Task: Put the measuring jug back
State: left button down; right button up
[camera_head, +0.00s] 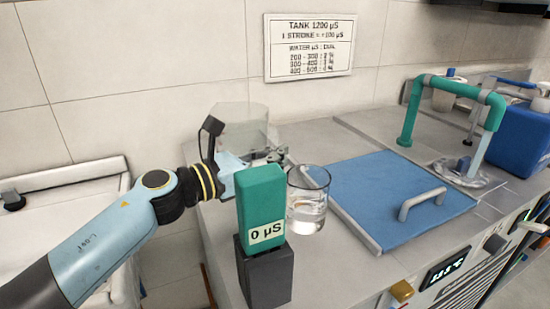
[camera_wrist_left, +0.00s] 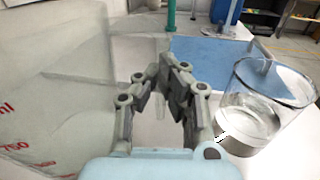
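The measuring jug (camera_head: 240,120) is a large translucent vessel behind my left gripper in the head view. In the left wrist view its pale wall with red marks (camera_wrist_left: 35,110) fills the left side, close beside the fingers. My left gripper (camera_head: 272,156) is at the jug's lower right in the head view, partly hidden by a teal block. In the left wrist view its fingers (camera_wrist_left: 165,80) lean close together; whether they grip part of the jug is unclear. My right gripper is not in view.
A glass beaker (camera_head: 307,205) with clear liquid stands right of the teal "0 µS" block (camera_head: 262,205) on its dark stand. A blue panel (camera_head: 385,195) with a grey handle lies right of them. A teal pipe (camera_head: 411,110) and a blue container (camera_head: 522,140) stand farther right.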

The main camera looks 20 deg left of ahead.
pick_arm(q)
jog(key=c, duration=2)
grip_release()
jog(key=shift+f, duration=0.15)
jog(key=o, duration=0.5)
jog(key=shift+s+a, duration=0.15)
jog(key=shift+s, duration=0.1)
jog(key=b+v, duration=0.3)
jog(key=v, duration=0.7)
jog(key=shift+s+a+r+b, duration=0.2)
jog(key=shift+s+a+b, duration=0.2)
jog(key=shift+s+b, duration=0.15)
